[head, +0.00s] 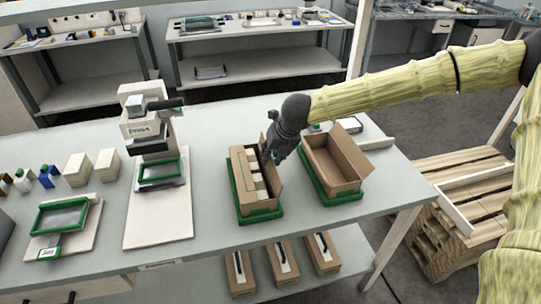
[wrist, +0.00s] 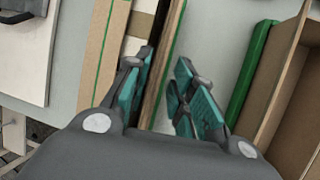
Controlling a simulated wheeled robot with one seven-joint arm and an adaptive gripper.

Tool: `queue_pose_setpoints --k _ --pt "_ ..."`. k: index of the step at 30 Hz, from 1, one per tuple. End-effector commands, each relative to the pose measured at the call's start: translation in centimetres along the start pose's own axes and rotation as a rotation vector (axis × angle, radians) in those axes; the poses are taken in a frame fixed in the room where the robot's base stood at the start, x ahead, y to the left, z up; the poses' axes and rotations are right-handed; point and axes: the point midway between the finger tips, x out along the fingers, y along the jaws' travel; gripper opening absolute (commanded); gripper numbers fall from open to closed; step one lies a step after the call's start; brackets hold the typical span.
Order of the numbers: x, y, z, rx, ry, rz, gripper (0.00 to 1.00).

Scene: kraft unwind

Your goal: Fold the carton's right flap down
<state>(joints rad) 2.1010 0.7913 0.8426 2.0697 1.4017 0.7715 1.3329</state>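A brown carton (head: 262,205) stands in a green-edged tray (head: 262,218) on the bench, with pale boxed items inside. Its right flap (head: 275,178) stands up along the right side; in the wrist view the flap (wrist: 168,60) runs as a narrow brown strip with a green line. My gripper (head: 276,156) is at the far part of this flap. In the wrist view my gripper (wrist: 165,95) is open, teal pads apart. The flap's strip passes between the fingers, closer to the left one; I cannot tell whether it touches.
A second, empty open carton (head: 335,180) stands in a green tray (head: 345,198) close on the right. A printer-like device (head: 145,125) on a pale board stands to the left. Bare bench lies between the device and the cartons. More cartons (head: 283,262) sit on the shelf below.

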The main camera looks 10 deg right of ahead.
Motion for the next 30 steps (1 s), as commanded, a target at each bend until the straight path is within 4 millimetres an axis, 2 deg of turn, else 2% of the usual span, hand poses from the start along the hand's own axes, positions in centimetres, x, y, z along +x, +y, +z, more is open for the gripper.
queue_pose_setpoints --k 6,14,19,30 --pt "0.91 0.02 -0.02 -0.001 0.000 0.000 0.25" --pt "1.00 0.03 -0.02 -0.001 0.000 0.000 0.25" --pt "0.99 0.03 -0.02 -0.001 0.000 0.000 0.00" --pt "0.97 0.12 -0.03 -0.006 0.000 -0.011 0.00"
